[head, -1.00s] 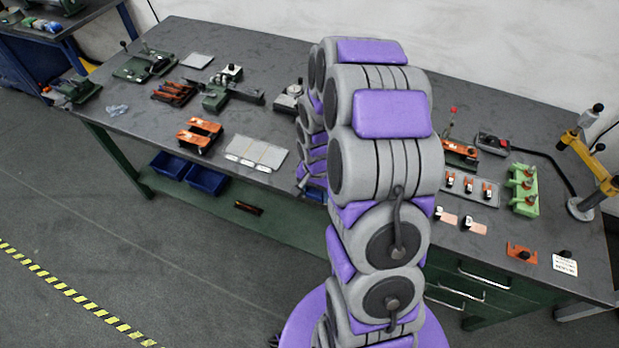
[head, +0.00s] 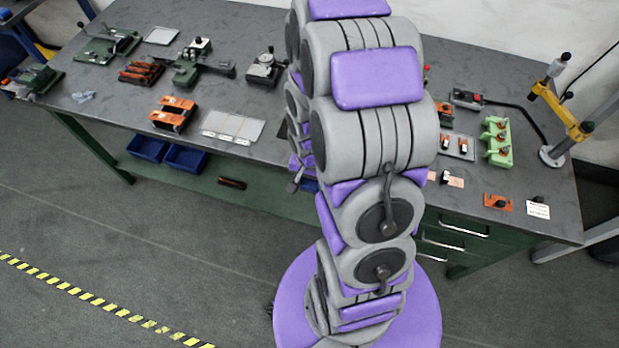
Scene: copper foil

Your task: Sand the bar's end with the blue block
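My own grey and purple arm stands in the middle of the head view and covers the centre of the bench. My gripper is not visible; it seems hidden behind the arm links. I cannot make out a blue sanding block on the bench. A small blue patch (head: 311,186) shows at the arm's left edge, but I cannot tell what it is. A dark green vise-like tool (head: 188,72) with a grey bar-shaped part (head: 222,68) sits at the back left of the bench. I cannot tell whether that part is the task's bar.
The grey bench (head: 120,110) also bears an orange fixture (head: 172,113), a pale flat plate (head: 236,127), a green stand (head: 497,142) and a yellow jointed arm (head: 557,103). Blue bins (head: 148,148) sit below. Open floor with a yellow-black stripe (head: 90,300) lies in front.

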